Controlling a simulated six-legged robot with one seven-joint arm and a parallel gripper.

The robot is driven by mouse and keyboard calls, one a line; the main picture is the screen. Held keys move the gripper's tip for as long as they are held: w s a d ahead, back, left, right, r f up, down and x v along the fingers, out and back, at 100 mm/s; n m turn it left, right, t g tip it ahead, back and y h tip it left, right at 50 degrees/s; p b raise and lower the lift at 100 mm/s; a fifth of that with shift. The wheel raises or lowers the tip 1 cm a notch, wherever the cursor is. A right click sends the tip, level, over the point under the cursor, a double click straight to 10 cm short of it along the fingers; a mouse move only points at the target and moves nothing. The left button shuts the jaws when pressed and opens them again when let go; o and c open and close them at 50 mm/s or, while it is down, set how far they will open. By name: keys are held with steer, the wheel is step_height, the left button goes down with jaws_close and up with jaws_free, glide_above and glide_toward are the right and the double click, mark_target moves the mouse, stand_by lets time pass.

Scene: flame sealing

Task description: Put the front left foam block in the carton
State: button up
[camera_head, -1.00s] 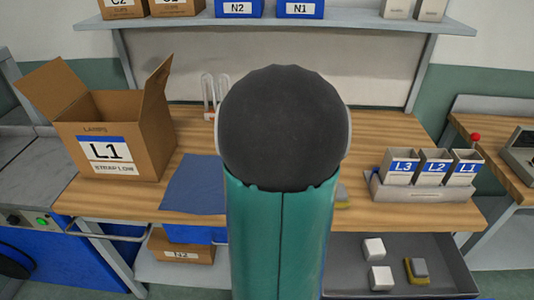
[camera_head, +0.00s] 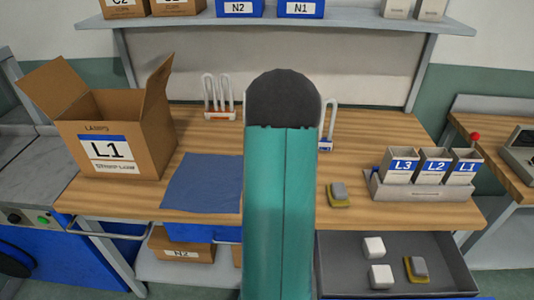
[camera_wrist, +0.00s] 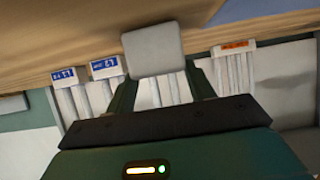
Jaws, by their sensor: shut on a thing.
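My gripper (camera_wrist: 160,92) is shut on a pale grey foam block (camera_wrist: 153,50), which shows between and beyond the fingers in the wrist view. In the head view my arm hides the gripper and this block. The open brown carton (camera_head: 110,145), labelled L1, stands at the left of the table with its flaps up. Two white foam blocks lie in the grey drawer, one at the back (camera_head: 374,247) and one in front of it (camera_head: 381,276).
A blue mat (camera_head: 203,183) lies right of the carton. U-shaped lamps stand in a holder (camera_head: 220,114) at the back. A yellow-grey pad (camera_head: 339,196) lies on the table, another (camera_head: 416,269) in the drawer (camera_head: 455,265). Labelled bins (camera_head: 433,166) stand at right.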

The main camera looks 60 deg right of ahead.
steer(key=shift+f, duration=0.2)
steer(key=o, duration=0.9)
steer(key=shift+o, duration=0.2)
steer(key=shift+r, duration=0.15)
